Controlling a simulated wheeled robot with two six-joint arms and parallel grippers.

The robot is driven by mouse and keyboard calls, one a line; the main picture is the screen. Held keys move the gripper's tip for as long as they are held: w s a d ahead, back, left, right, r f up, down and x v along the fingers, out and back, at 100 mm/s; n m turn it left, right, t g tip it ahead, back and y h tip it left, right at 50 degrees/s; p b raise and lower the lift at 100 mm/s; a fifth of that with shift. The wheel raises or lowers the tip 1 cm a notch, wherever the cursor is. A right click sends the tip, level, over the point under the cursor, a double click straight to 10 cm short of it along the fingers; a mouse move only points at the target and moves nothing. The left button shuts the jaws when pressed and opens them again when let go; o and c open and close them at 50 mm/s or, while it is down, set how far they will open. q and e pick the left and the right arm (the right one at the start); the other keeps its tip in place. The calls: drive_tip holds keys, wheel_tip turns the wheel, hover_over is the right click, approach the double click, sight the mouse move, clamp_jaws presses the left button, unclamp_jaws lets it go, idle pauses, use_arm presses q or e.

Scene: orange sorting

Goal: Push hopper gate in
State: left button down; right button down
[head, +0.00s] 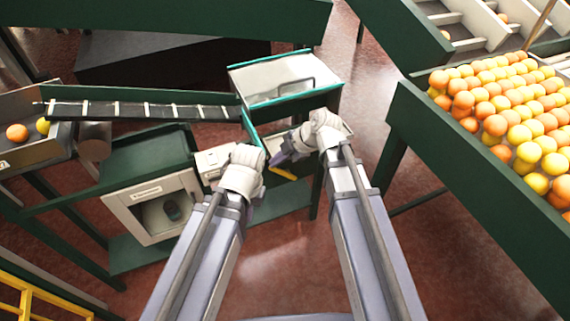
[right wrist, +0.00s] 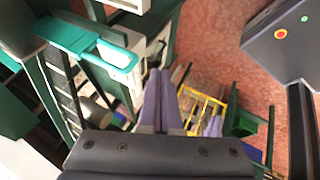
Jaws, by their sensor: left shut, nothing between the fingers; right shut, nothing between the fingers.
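The hopper (head: 270,84) is a pale box with teal edges and a dark handle on top, at the upper middle of the head view. A teal plate (head: 252,129), possibly its gate, stands at its lower left corner; I cannot tell how far in it is. Teal and white parts (right wrist: 85,42) also show at upper left in the right wrist view. My right gripper (head: 283,157) is below the hopper, its purple fingers shut and empty, pointing left; they also show in the wrist view (right wrist: 161,100). My left gripper (head: 243,172) is lower left, its fingers mostly hidden behind the wrist.
A slatted conveyor (head: 150,110) runs left from the hopper to a tray (head: 40,150) with two fruits. A white cabinet (head: 130,212) stands below it. A large green-sided bin (head: 470,165) of oranges is at right. Red floor is free between.

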sight(253, 133)
drive_tip(key=shift+w+a+r, duration=0.1)
drive_tip(key=shift+w+a, duration=0.25)
drive_tip(key=shift+w, duration=0.3)
drive_tip(key=shift+w+a, duration=0.3)
drive_tip(key=shift+w, duration=0.3)
drive_tip(key=w+a, duration=0.3)
drive_tip(key=w, duration=0.6)
drive_tip(key=shift+w, duration=0.2)
drive_tip(key=shift+s, duration=0.1)
